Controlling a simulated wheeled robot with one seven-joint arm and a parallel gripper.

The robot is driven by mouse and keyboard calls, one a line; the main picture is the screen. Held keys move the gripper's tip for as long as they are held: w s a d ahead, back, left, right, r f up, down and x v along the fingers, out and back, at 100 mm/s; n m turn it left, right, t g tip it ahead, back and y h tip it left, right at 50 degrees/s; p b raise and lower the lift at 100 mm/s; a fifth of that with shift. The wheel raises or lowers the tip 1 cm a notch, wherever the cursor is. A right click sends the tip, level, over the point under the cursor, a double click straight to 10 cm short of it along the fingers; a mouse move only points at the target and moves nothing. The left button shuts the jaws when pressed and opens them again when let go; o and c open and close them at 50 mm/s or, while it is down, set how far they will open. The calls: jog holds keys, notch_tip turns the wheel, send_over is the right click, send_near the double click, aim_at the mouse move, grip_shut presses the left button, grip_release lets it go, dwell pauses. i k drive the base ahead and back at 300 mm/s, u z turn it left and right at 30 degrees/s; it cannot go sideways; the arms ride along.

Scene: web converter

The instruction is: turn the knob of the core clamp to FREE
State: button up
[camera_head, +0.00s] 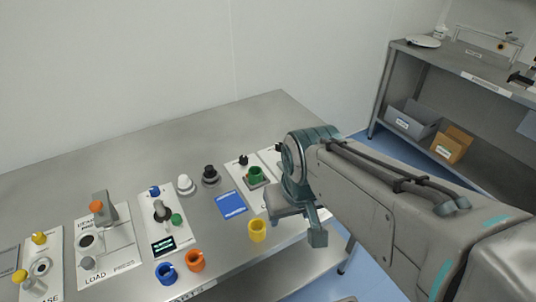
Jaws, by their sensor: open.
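My gripper (299,222) is open and hangs over the right end of the steel table, with nothing seen between its fingers. White control panels with knobs stand along the table. No readable label shows which panel is the core clamp, and the word FREE is not readable. I cannot tell its knob's setting.
The steel table (125,160) also bears a blue-knobbed panel with a display (163,246), an orange-knobbed panel marked LOAD (117,266), and a yellow-knobbed panel (54,285). Loose yellow (257,231), orange (195,261) and blue (166,273) rings lie near the front edge. A shelf (452,66) stands right.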

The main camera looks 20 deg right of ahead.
aim_at(243, 159)
jog(key=k, duration=1.25)
jog(key=z, duration=0.6)
jog(key=i, duration=1.6)
jog(key=u, duration=0.55)
